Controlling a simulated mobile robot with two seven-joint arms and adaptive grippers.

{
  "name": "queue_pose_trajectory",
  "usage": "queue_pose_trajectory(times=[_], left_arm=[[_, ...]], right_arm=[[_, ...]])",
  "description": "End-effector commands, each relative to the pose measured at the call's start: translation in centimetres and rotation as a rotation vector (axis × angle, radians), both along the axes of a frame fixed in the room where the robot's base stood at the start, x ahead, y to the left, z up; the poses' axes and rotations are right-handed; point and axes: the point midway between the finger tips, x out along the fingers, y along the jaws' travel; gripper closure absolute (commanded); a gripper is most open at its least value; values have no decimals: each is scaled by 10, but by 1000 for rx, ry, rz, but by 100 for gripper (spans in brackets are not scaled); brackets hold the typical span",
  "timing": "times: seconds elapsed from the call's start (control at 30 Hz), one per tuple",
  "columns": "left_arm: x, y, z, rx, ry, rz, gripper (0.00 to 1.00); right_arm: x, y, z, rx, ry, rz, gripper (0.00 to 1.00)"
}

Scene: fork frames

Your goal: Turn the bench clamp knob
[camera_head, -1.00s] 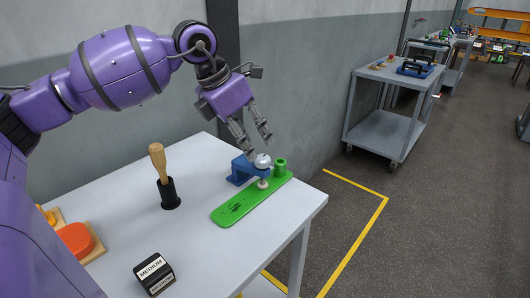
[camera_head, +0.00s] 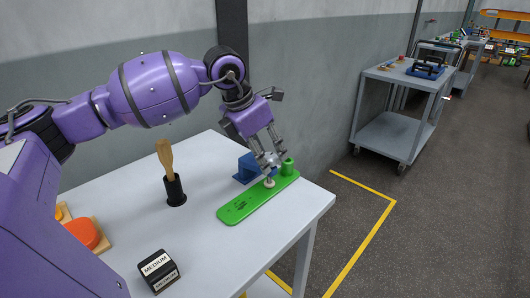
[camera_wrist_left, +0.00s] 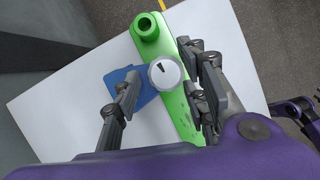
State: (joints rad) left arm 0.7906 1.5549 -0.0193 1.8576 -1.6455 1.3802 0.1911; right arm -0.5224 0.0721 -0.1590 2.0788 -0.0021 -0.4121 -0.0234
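The bench clamp has a blue body (camera_head: 246,168) and a round silver-white knob (camera_wrist_left: 164,72) with a dark pointer mark. It stands at the far edge of the table, with its lower pad on a green plate (camera_head: 240,208). The plate has a raised green socket at its far end. My left gripper (camera_head: 273,161) is open, with its fingers down on either side of the knob. In the left wrist view the fingers (camera_wrist_left: 164,84) show small gaps to the knob. In the head view the fingers partly hide the knob.
The white table (camera_head: 200,242) also holds a wooden-handled tool in a black holder (camera_head: 174,190), a black block labelled MEDIUM (camera_head: 158,270) and an orange piece on a wooden board (camera_head: 84,234). A wall stands close behind. A grey cart (camera_head: 392,135) is farther right.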

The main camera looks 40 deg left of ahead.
Motion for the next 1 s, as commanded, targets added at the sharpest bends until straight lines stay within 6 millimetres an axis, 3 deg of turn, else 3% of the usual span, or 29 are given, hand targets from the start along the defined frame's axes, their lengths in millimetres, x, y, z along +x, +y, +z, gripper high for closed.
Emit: queue_pose_trajectory(times=[0.03,0.33,0.7,0.97,1.0], left_arm=[[0,0,0,0,0,0,63],[0,1,0,3,0,2,100],[2,4,1,6,0,-133,100],[2,5,1,8,-2,-134,100],[2,5,1,8,-2,-134,69]], right_arm=[[0,0,0,1,-1,-1,55],[1,1,1,2,-3,-1,55],[2,1,2,2,-5,-1,55],[2,1,2,2,-5,-1,55],[2,1,2,2,-5,-1,55]])
